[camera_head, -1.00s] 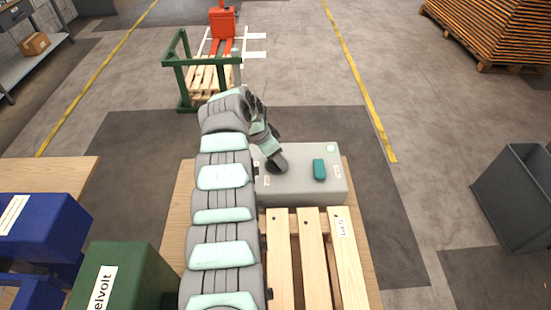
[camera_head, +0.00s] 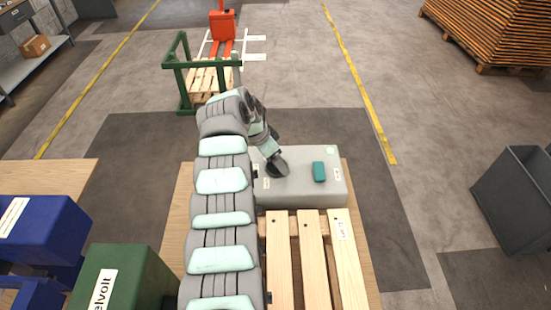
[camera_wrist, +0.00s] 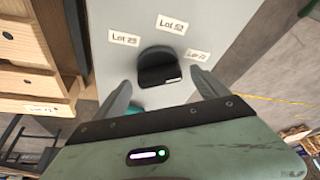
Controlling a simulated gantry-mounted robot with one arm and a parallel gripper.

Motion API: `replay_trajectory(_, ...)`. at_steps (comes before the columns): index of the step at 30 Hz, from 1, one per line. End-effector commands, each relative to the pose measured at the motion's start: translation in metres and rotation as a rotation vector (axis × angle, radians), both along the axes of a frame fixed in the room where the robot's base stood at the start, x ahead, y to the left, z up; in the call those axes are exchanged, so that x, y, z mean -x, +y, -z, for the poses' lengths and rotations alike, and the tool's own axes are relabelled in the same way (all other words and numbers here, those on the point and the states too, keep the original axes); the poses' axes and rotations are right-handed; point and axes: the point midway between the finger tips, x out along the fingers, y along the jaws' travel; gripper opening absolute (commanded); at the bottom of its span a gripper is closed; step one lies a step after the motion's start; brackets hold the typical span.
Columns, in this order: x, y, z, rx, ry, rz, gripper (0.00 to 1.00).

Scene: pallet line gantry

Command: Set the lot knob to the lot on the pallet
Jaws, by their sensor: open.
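The lot knob (camera_wrist: 159,66) is a dark, rounded knob on top of the grey box (camera_head: 300,195). A small pale mark shows on its lower right edge in the wrist view. Lot labels surround it: "Lot 23" (camera_wrist: 124,38) on the left, "Lot 52" (camera_wrist: 172,25) above, and one on the right (camera_wrist: 199,53) too small to read surely. My gripper (camera_wrist: 160,88) is open, its fingers on either side of the knob, with no clear contact visible. The wooden pallet (camera_head: 308,260) carries a lot label (camera_head: 342,229), which looks like "Lot 7" plus an unclear digit.
Green (camera_head: 118,280) and blue (camera_head: 45,225) bins stand at the left. A dark bin (camera_head: 515,200) stands on the floor at the right.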

Motion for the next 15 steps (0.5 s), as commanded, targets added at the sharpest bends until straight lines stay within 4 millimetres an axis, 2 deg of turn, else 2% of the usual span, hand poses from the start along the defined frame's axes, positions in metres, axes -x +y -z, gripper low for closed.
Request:
replay_trajectory(5,0.004,0.009,-0.02,0.0,-0.003,-0.004,0.84)
replay_trajectory(9,0.009,0.018,-0.049,-0.001,-0.005,-0.002,0.84)
replay_trajectory(15,0.017,0.029,-0.081,-0.001,-0.002,-0.001,0.84)
